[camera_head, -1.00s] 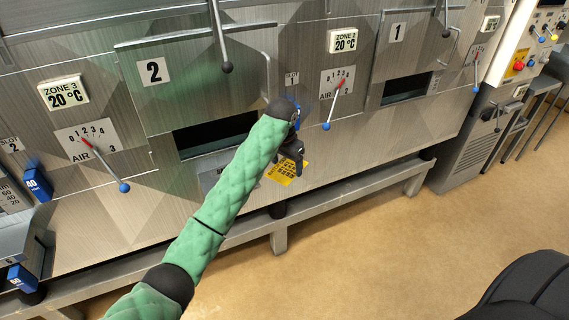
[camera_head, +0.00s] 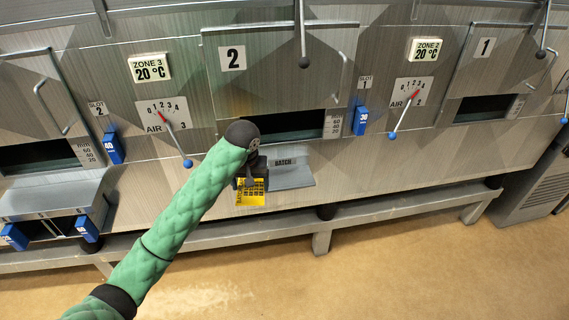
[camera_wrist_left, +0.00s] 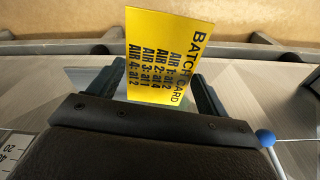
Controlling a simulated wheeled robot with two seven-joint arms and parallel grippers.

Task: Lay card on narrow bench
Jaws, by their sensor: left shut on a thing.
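The yellow batch card (camera_head: 250,198) hangs from my left gripper (camera_head: 250,180), in front of the metal housing below opening 2. In the left wrist view the card (camera_wrist_left: 163,58) stands between the two dark fingers of the left gripper (camera_wrist_left: 160,85), its printed side facing the camera. It reads BATCH CARD with lines of AIR settings. The left gripper is shut on it. The narrow bench (camera_head: 380,215) is the long grey metal ledge running low along the housing, below the card. My right gripper is not in view.
A small grey ledge marked BATCH (camera_head: 290,177) juts out right of the card. Blue-knobbed levers (camera_head: 187,163) and blue blocks (camera_head: 361,120) stick out from the housing. The bench looks bare right of the card. Tan floor (camera_head: 400,275) lies in front.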

